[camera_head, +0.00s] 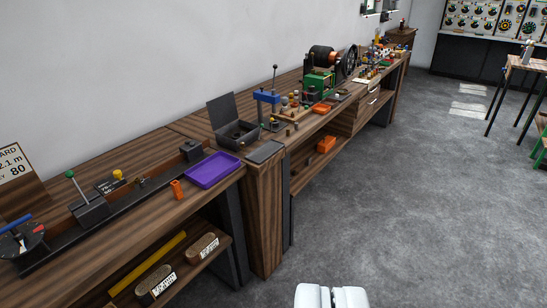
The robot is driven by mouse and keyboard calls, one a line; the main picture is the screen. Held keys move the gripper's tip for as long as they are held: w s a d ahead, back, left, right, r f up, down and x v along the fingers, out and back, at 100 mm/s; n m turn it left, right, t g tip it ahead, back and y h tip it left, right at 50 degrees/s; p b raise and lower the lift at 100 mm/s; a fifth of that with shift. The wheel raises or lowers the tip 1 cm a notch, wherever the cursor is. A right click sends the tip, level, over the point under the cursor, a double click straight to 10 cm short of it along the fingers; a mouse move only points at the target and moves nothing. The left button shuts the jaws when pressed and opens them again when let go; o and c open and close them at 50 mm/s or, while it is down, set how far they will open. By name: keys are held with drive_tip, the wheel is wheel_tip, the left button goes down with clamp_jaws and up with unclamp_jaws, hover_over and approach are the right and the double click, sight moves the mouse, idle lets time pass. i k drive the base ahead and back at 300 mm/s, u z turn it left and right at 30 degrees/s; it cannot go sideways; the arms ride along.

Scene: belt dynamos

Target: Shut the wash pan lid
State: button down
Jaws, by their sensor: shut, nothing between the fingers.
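A dark grey box-like pan (240,135) stands on the long wooden bench, left of the middle of the view. It is the likely wash pan. Its flat dark lid (221,112) stands raised at the pan's back left side, so the pan is open on top. Small items show inside the pan, too small to tell apart. My gripper (331,297) is white and shows at the bottom edge, over the grey floor. It is shut and empty, well apart from the pan and the bench.
A blue lever press (268,97) stands just right of the pan. A dark flat plate (264,151) lies in front of it, and a purple tray (212,169) lies to the left. The grey floor (420,200) before the bench is clear. A stool (527,64) stands far right.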

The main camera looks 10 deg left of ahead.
sight(222, 111)
drive_tip(key=z, duration=0.05)
drive_tip(key=i, duration=3.15)
drive_tip(key=u, duration=1.15)
drive_tip(key=i, duration=0.5)
drive_tip(key=u, duration=0.15)
